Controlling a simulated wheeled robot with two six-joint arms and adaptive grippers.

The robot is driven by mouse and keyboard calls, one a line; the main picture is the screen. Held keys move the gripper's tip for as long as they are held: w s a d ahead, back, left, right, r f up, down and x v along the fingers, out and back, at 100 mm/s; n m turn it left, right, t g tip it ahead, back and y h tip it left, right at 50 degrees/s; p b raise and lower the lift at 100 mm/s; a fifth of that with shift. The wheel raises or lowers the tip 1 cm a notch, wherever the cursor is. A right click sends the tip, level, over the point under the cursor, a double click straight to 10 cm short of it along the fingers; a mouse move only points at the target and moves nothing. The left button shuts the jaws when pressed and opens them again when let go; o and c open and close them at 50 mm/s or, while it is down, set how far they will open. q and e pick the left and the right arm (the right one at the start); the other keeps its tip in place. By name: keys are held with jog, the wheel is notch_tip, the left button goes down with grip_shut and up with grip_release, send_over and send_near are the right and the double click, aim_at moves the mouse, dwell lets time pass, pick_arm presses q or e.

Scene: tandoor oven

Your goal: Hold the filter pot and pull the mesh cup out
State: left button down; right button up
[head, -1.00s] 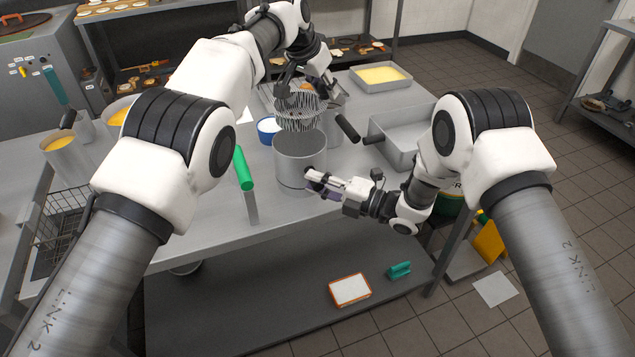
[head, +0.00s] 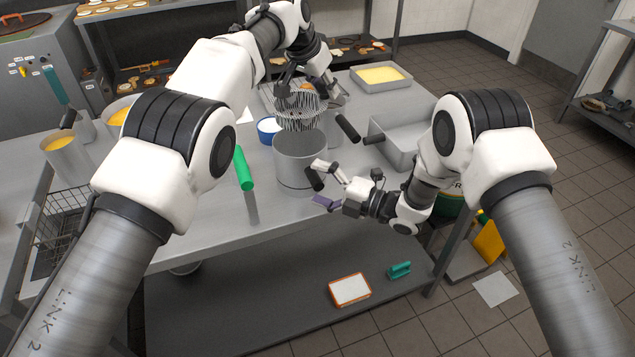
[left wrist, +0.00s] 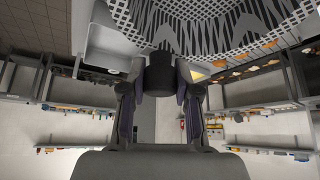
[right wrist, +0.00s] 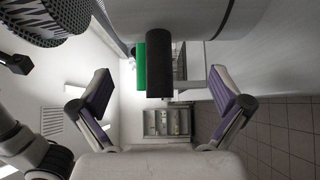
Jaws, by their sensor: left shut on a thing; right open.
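The filter pot (head: 298,160) is a grey metal pot standing upright near the table's front edge, with a dark handle (head: 314,179) on its right side. The mesh cup (head: 300,112) hangs in the air above the pot, apart from its rim. My left gripper (left wrist: 160,82) is shut on the mesh cup's dark handle, and the mesh shows at the top of the left wrist view (left wrist: 215,25). My right gripper (head: 322,184) is open, its fingers on either side of the pot's handle and apart from it. The handle also shows between the fingers in the right wrist view (right wrist: 159,68).
A green-handled tool (head: 244,168) is left of the pot. A blue-rimmed bowl (head: 268,130) stands behind it. An empty grey pan (head: 400,140) sits to the right, and a tray with yellow contents (head: 380,76) at the back. The table front is clear.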

jog(key=v, duration=1.2)
jog(key=s+d+f+m+g+h, duration=0.1)
jog(key=s+f+m+h, duration=0.5)
jog(key=f, duration=0.4)
jog(key=s+d+f+m+g+h, duration=0.1)
jog(key=s+f+m+h, duration=0.2)
jog(key=s+f+m, duration=0.5)
jog(key=s+d+f+m+g+h, duration=0.2)
jog(key=s+d+m+g+h, duration=0.1)
jog(key=s+m, duration=0.5)
jog(key=s+d+f+m+g+h, duration=0.3)
jog(key=s+d+m, duration=0.3)
jog(key=s+m, duration=0.2)
jog(key=s+g, duration=0.1)
jog(key=s, duration=0.1)
jog(key=shift+s+d+m+h, duration=0.25)
jog(key=shift+m+h, duration=0.05)
